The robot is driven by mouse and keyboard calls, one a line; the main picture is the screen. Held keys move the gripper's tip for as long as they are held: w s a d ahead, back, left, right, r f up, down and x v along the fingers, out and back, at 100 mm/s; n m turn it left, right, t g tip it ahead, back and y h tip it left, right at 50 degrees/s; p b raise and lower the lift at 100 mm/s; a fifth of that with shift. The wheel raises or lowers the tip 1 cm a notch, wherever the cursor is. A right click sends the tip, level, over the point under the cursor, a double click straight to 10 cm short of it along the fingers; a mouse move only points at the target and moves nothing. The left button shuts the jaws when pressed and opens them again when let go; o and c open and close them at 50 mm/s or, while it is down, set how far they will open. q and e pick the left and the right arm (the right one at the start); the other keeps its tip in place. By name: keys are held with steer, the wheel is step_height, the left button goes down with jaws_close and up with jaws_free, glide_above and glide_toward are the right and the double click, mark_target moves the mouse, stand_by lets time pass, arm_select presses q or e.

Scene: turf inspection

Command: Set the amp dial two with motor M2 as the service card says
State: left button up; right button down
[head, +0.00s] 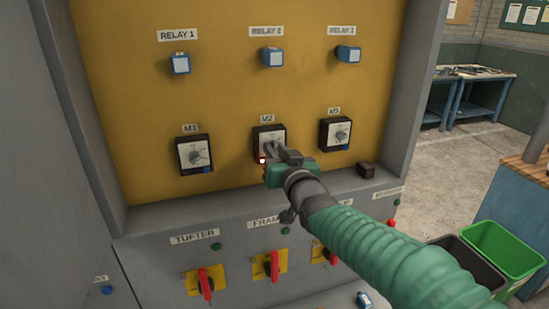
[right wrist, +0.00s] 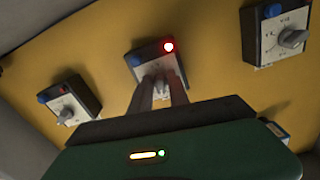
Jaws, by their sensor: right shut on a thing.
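The M2 amp dial (head: 266,135) is a black box with a pale scale face, in the middle of the lower row on the yellow panel. It also shows in the right wrist view (right wrist: 138,68), with a red lamp (right wrist: 168,47) lit on it. My right gripper (head: 274,150) reaches it from the lower right. Its fingers (right wrist: 160,92) are shut on the dial's knob and hide most of it, so I cannot read the setting. My left gripper is not in view. I see no readable service card.
The M1 dial (head: 194,155) and a third dial (head: 337,133) flank M2. Blue relays (head: 272,57) sit above. Red rotary switches (head: 206,284) are below the ledge. Green and black bins (head: 500,250) stand at right.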

steer(key=shift+d+r+n, duration=0.1)
steer(key=shift+r+n, duration=0.35)
steer(key=shift+n, duration=0.15)
stand_by(1.0)
steer(key=c, duration=1.5)
jaws_free()
steer(key=shift+s+f, duration=0.1)
steer(key=shift+f, duration=0.05)
steer(key=shift+s+f+b, duration=0.1)
steer(key=shift+s+b, duration=0.05)
steer(key=shift+b, duration=0.2)
steer(key=b+v, duration=0.2)
steer(key=v, duration=1.4)
steer(key=shift+s, duration=0.25)
